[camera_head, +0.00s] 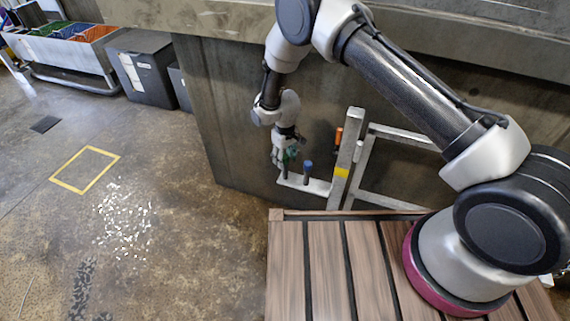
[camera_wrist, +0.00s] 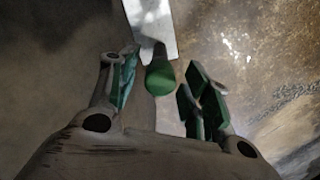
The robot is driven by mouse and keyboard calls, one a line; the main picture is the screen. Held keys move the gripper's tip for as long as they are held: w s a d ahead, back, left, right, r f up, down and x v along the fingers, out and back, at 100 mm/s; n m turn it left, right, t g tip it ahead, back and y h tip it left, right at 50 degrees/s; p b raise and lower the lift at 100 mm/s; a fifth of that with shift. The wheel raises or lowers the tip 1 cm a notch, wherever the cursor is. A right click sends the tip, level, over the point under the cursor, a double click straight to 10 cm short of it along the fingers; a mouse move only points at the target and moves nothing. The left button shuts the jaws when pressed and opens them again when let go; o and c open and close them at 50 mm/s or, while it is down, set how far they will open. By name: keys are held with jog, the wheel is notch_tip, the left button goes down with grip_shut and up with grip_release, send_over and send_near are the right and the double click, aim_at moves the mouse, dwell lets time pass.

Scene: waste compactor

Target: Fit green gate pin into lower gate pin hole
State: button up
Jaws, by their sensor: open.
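The green gate pin (camera_wrist: 160,77) shows its round green end in the wrist view, between the two fingers of my gripper (camera_wrist: 163,66). A gap shows on each side of it, so my gripper is open around it. The pin is at the end of a pale metal bracket (camera_wrist: 150,25). In the head view my gripper (camera_head: 287,151) points down over the left end of this bracket (camera_head: 318,187), and the pin there is mostly hidden. The pale metal gate (camera_head: 361,167) stands to the right. I cannot make out the lower gate pin hole.
A blue-topped pin (camera_head: 307,168) stands on the bracket just right of my gripper. An orange pin (camera_head: 338,136) is at the gate post (camera_head: 345,150). The compactor wall (camera_head: 225,120) rises close behind. Open floor (camera_head: 190,220) lies to the left.

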jog(key=c, duration=1)
notch_tip(320, 180, up, 11)
jog(key=shift+f, duration=0.2)
dwell(0.6)
jog(key=shift+s, duration=0.15)
